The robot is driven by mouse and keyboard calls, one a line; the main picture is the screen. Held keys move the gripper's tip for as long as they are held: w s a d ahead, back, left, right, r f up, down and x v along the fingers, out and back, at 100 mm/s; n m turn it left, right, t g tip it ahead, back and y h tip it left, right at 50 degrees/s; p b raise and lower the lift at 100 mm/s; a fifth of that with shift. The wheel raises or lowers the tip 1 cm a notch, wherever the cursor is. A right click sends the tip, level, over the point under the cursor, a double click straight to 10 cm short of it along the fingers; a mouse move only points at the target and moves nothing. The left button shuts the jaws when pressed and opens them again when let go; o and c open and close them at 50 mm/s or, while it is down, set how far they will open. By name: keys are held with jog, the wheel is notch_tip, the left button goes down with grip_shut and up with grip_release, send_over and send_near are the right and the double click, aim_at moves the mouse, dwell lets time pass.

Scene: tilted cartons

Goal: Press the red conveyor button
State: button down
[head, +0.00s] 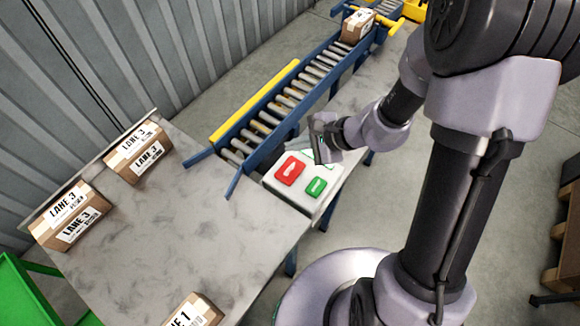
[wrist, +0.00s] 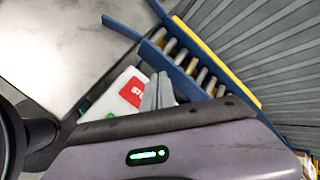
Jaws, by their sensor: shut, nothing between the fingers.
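The red button (head: 290,170) is on top of a white control box (head: 291,192) at the table's edge, beside the conveyor's near end. In the wrist view the red button (wrist: 133,92) shows part of a white word, and the finger ends partly cover it. A green button (head: 316,187) sits to its right on the same box. My gripper (head: 318,150) is shut and empty, just behind and to the right of the red button in the head view. Its closed fingers (wrist: 158,92) show in the wrist view beside the red button. I cannot tell the height gap between them.
A blue roller conveyor (head: 268,125) with a yellow side rail runs away to the back, with a carton (head: 358,24) at its far end. Cartons marked LANE 3 (head: 137,153) stand at the table's left, and a LANE 1 carton (head: 193,311) at the front. The table's middle is clear.

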aim_at(294, 170)
notch_tip(294, 170, down, 8)
jog(key=b, duration=0.6)
jog(key=shift+f, duration=0.3)
jog(key=shift+b, duration=0.4)
dwell(1.1)
jog(key=shift+f+b, duration=0.4)
jog(key=shift+b, duration=0.15)
jog(key=shift+f+b, duration=0.55)
jog(key=shift+b, duration=0.1)
dwell(0.5)
jog(key=shift+r, duration=0.15)
jog(key=shift+r+p, duration=0.65)
jog(key=shift+r, duration=0.2)
jog(key=shift+r+p, duration=1.75)
jog(key=shift+r, duration=0.8)
